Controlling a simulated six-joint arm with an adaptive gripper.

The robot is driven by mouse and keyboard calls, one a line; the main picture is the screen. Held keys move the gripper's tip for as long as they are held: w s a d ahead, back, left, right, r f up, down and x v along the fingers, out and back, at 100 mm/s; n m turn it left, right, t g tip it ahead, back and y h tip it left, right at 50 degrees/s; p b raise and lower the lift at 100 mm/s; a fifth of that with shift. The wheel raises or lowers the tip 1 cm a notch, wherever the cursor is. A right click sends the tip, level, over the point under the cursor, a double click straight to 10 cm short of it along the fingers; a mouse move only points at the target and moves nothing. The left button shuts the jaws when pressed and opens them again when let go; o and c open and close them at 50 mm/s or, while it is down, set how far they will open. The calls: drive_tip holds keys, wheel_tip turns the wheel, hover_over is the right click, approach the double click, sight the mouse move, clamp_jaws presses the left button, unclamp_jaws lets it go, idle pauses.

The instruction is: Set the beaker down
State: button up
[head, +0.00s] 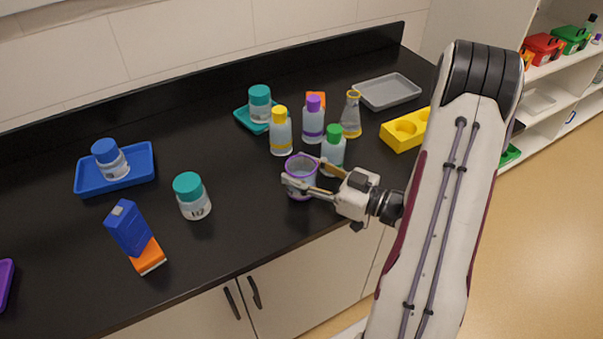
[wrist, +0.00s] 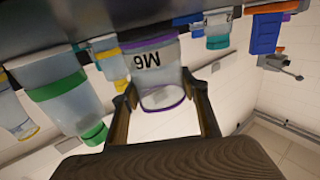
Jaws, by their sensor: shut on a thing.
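The beaker (head: 301,177) is a clear vessel with a purple rim, over the black counter near its front edge. My gripper (head: 302,188) is shut on it, with one finger on each side. In the wrist view the beaker (wrist: 155,75) stands between the two fingers (wrist: 163,105), with purple bands and the mark "M6" on its wall. It looks upright. Its base is at or very near the counter (wrist: 130,14); I cannot tell whether it touches.
A green-capped bottle (head: 333,152) stands close behind the beaker at right. Yellow-capped (head: 281,135) and purple-capped (head: 313,122) bottles and a flask (head: 351,117) stand farther back. A teal-lidded jar (head: 192,198) is to the left. The counter between jar and beaker is clear.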

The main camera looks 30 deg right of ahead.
drive_tip(key=shift+f, duration=0.55)
drive_tip(key=shift+f, duration=0.1)
drive_tip(key=o, duration=1.1)
drive_tip(key=shift+o, duration=0.2)
drive_tip(key=shift+v, duration=6.05)
drive_tip(key=shift+w+d, duration=0.1)
